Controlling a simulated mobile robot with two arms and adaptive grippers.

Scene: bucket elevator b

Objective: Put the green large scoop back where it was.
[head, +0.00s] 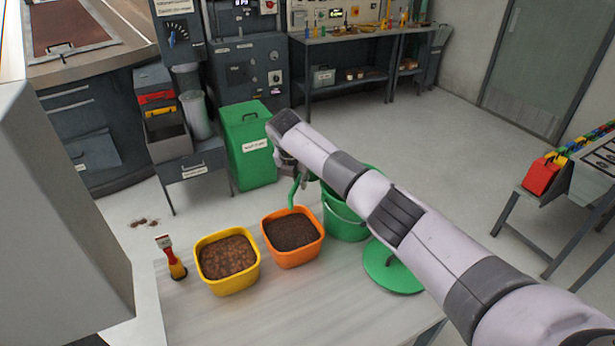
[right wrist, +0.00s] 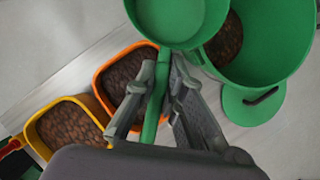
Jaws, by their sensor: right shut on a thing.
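The green large scoop (right wrist: 178,18) is held by its handle between the fingers of my right gripper (right wrist: 163,85). Its bowl looks empty in the right wrist view and overlaps the rim of the green bucket (right wrist: 292,45); I cannot tell whether they touch. In the head view, my right gripper (head: 291,170) is partly hidden by my arm, and the scoop's green handle (head: 294,192) hangs below it, over the back of the orange tub. The bucket (head: 346,224) stands upright and open, with brown pellets inside. My left gripper is not in view.
An orange tub (head: 318,250) of dark material and a yellow tub (head: 230,287) of brown pellets stand left of the bucket. A green lid (head: 392,272) lies at its right. A red-yellow brush (head: 174,262) stands at the table's left. A green bin (head: 247,130) is behind.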

